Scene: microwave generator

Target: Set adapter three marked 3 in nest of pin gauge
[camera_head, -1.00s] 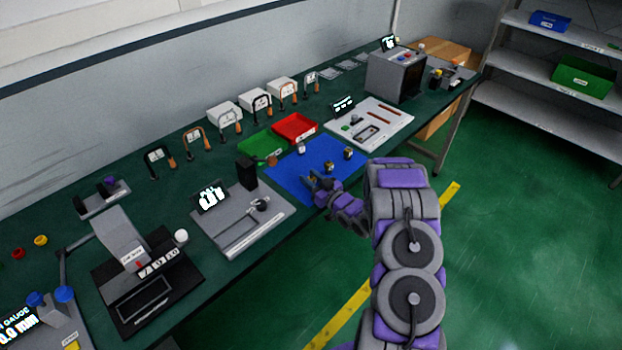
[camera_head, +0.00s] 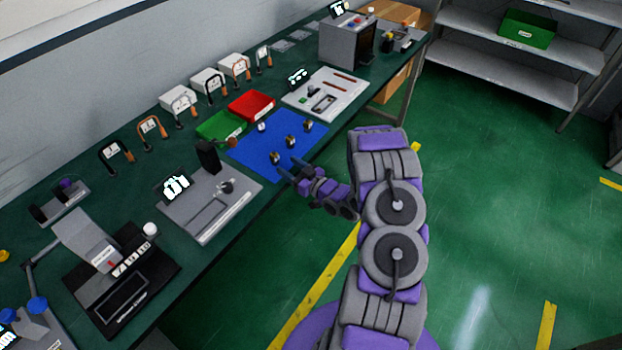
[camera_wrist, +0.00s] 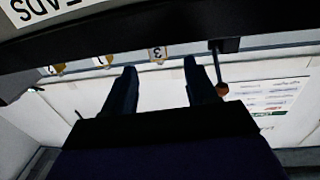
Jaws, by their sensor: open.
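Several small dark-and-brass adapters stand on the blue mat (camera_head: 262,158); one is near my fingers (camera_head: 275,157), others sit behind it (camera_head: 291,141). Their numbers are too small to read in the head view. In the wrist view a small piece marked 3 (camera_wrist: 157,54) shows beyond and between my fingertips. My gripper (camera_head: 287,169) is open and empty at the mat's front edge; its two spread fingers also show in the wrist view (camera_wrist: 160,66). A grey device with blue knobs (camera_head: 37,305), possibly the pin gauge, is cut off at the lower left; its nest is not clear.
A grey fixture with a display (camera_head: 215,205) stands left of the mat. A green tray (camera_head: 220,125) and a red tray (camera_head: 251,106) lie behind it, and a white board (camera_head: 325,95) beyond. Open floor (camera_head: 480,210) lies on the right.

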